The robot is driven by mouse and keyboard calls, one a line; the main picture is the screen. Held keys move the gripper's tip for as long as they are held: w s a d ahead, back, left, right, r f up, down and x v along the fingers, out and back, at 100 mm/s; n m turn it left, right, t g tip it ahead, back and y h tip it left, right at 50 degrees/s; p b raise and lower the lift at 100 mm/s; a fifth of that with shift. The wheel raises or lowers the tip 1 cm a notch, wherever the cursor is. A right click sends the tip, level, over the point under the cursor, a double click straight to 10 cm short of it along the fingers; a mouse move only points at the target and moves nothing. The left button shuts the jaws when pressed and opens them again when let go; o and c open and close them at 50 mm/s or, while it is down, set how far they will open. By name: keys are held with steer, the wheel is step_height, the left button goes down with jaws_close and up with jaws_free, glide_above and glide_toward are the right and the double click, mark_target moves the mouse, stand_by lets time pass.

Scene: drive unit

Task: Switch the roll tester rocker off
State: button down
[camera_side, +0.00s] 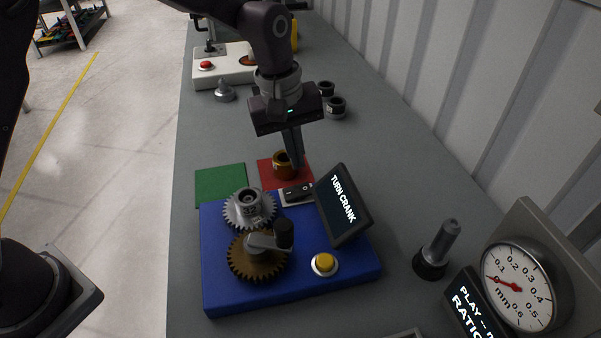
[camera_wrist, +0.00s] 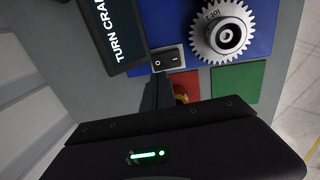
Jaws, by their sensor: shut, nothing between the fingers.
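The black rocker (camera_side: 297,192) sits in a light plate at the back edge of the blue drive unit (camera_side: 222,290), left of the tilted screen (camera_side: 346,206) reading "TURN CRANK". In the wrist view the rocker (camera_wrist: 168,60) shows a circle at its left end and a bar at its right end. I cannot tell which end is pressed down. My gripper (camera_side: 297,166) is shut and empty, pointing down just behind the rocker. In the wrist view my fingers (camera_wrist: 158,92) are close to the rocker's plate; I cannot tell whether they touch.
On the blue unit are a grey gear (camera_side: 237,215), a brown gear with a crank (camera_side: 255,265) and a yellow button (camera_side: 324,263). A brass-coloured bushing (camera_side: 281,170) stands on a red square beside my fingers. A green square (camera_side: 220,184) is left. A dial gauge (camera_side: 520,285) stands front right.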

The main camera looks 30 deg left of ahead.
mark_target(302, 186)
steer(key=shift+w+d+f, duration=0.15)
steer(key=shift+w+f, duration=0.05)
steer(key=shift+f, duration=1.2)
steer(key=shift+w+d+f, duration=0.15)
steer(key=shift+f, duration=1.2)
steer(key=shift+d+f, duration=0.1)
steer(key=shift+f, duration=0.1)
steer(key=shift+s, duration=0.1)
steer(key=shift+s+a+r, duration=0.15)
steer(key=shift+s+a, duration=0.3)
steer(key=shift+a, duration=0.15)
steer(key=shift+r, duration=0.1)
step_height(302, 186, up, 14)
steer(key=s+a, duration=0.1)
steer(key=shift+s+a, duration=0.25)
